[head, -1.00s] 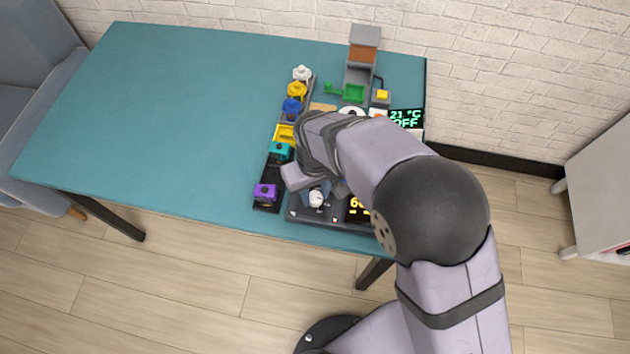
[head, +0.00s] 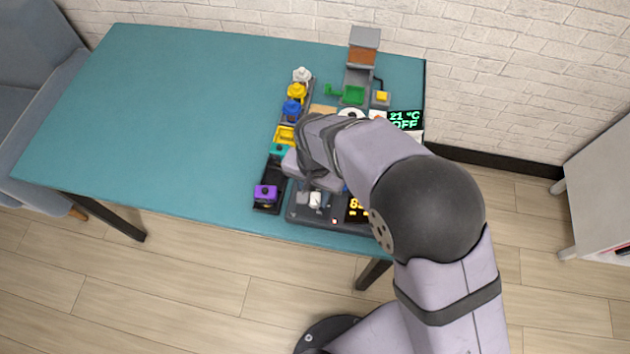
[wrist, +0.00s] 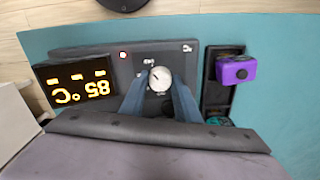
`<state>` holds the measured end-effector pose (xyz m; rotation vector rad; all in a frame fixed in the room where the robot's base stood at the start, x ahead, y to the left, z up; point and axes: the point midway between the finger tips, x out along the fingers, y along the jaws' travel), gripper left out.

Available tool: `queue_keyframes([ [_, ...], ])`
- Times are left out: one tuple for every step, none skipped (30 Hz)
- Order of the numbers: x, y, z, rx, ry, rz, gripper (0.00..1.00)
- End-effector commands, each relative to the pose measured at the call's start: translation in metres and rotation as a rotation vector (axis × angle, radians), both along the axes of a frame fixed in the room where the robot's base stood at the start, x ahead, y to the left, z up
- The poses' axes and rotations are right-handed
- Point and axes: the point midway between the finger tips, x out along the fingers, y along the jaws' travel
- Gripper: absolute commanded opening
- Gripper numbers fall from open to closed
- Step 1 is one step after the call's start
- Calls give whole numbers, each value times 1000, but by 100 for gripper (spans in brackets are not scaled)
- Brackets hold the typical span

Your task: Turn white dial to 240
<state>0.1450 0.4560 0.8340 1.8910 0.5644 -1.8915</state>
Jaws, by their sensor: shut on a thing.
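The white dial (wrist: 160,79) sits on a dark panel (wrist: 110,52) in the wrist view, with small scale marks around it. My gripper (wrist: 157,86) has its two blue-grey fingers on either side of the dial and is shut on it. The display (wrist: 77,85) beside the dial shows 85 °C, upside down in the wrist view. In the head view the white dial (head: 315,200) shows just below my gripper, and the display (head: 355,208) is partly hidden by my arm.
A purple-knobbed block (head: 265,193) stands left of the panel, also seen in the wrist view (wrist: 236,70). Teal, yellow and blue parts line up behind it. A second display (head: 405,119) reads 21 °C OFF. The left of the teal table (head: 170,110) is clear.

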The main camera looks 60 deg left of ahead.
Motion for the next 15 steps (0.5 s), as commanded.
queue_keyframes([
  [0, 1, 1, 4, -1, -17, 7],
  [0, 1, 1, 4, -1, -27, 7],
  [0, 1, 1, 4, -1, -38, 7],
  [0, 1, 1, 4, -1, -46, 7],
  [0, 1, 1, 4, -1, -53, 7],
  [0, 1, 1, 4, -1, -59, 7],
  [0, 1, 1, 4, -1, -63, 7],
  [0, 1, 1, 4, -1, -66, 7],
  [0, 1, 1, 4, -1, -70, 7],
  [0, 1, 1, 4, -1, -72, 7],
  [0, 1, 1, 4, -1, -73, 7],
  [0, 1, 1, 4, -1, -75, 7],
  [0, 1, 1, 4, -1, -75, 7],
  [0, 1, 1, 4, -1, -75, 7],
  [0, 1, 1, 4, -1, -75, 7],
])
